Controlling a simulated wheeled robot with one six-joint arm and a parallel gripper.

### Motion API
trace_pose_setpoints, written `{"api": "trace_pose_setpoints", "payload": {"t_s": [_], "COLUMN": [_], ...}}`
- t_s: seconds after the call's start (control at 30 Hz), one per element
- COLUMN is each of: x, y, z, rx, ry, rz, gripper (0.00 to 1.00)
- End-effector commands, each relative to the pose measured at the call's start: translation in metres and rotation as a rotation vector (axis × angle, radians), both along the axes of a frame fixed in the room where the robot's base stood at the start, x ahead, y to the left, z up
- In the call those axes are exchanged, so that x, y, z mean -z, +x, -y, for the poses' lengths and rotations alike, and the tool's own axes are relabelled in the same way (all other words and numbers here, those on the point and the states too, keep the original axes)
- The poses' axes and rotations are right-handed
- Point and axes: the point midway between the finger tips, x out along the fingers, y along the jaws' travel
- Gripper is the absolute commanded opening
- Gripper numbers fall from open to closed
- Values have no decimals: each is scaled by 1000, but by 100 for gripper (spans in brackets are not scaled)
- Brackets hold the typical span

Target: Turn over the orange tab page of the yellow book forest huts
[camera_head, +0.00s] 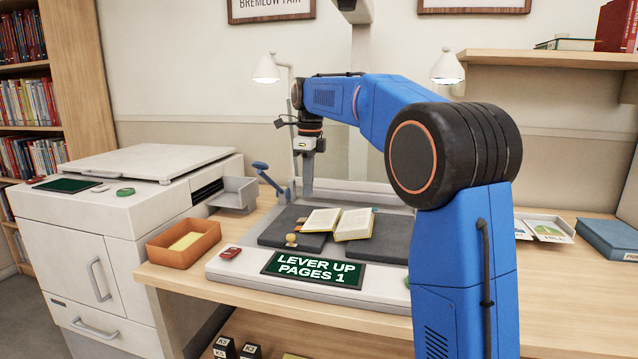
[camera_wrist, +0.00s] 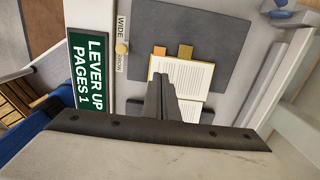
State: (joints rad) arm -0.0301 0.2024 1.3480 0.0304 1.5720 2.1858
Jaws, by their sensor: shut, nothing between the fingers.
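The open book (camera_head: 354,224) lies on dark grey pads, with white pages and yellow cover edges. In the wrist view its printed page (camera_wrist: 190,78) shows, partly hidden by my fingers. Two tabs stick out from the page's edge: an orange one (camera_wrist: 185,51) and a browner one (camera_wrist: 158,50). The title cannot be read. My gripper (camera_head: 307,194) points down above the far left side of the book. Its fingers are shut and empty; in the wrist view my gripper (camera_wrist: 160,78) overlaps the page. Whether it touches the page cannot be told.
The cradle carries a "LEVER UP PAGES 1" sign (camera_head: 313,270), a wooden knob (camera_head: 291,239) and a blue lever (camera_head: 268,178) at back left. An orange tray (camera_head: 184,243) stands left, beside a white copier (camera_head: 120,220).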

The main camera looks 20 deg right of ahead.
Motion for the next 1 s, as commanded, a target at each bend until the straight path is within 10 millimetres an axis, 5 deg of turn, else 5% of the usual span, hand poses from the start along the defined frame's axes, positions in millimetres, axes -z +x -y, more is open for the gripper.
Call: {"api": "trace_pose_setpoints", "payload": {"t_s": [1.0], "x": [20], "y": [13], "z": [-20], "rx": [0], "ry": [0], "rz": [0], "gripper": [0]}}
